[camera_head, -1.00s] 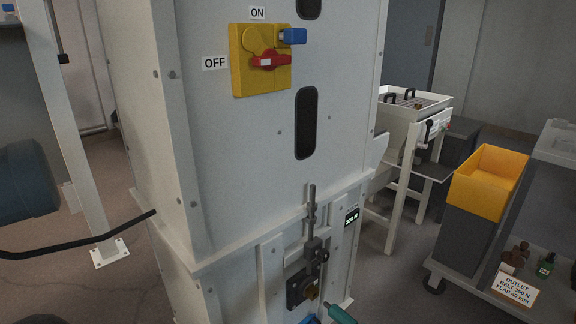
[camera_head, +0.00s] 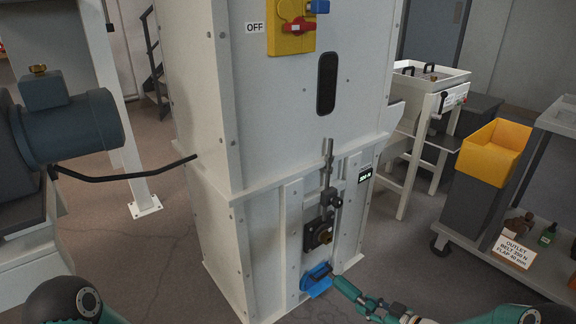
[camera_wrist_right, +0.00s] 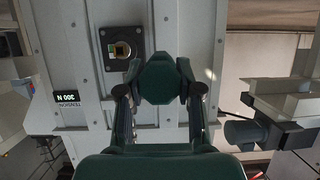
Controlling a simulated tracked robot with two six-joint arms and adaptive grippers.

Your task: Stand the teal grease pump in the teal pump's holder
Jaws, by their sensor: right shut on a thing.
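The teal grease pump (camera_head: 350,291) is held out from my right gripper (camera_head: 378,308), low at the front of the white cabinet. Its far end is beside a blue bracket (camera_head: 317,281), close in the picture; I cannot tell if they touch. In the right wrist view the pump (camera_wrist_right: 159,79) shows end-on as a dark teal block between the two fingers, which are shut on it. I cannot tell which part is the teal pump's holder. Of my left arm only a rounded link shows at bottom left; its gripper is out of view.
A dark square fitting with a brass centre (camera_head: 319,234) and a vertical rod (camera_head: 327,165) are on the cabinet above the bracket. A trolley with a yellow bin (camera_head: 492,152) stands at right. A blue-grey motor (camera_head: 75,125) juts in at left.

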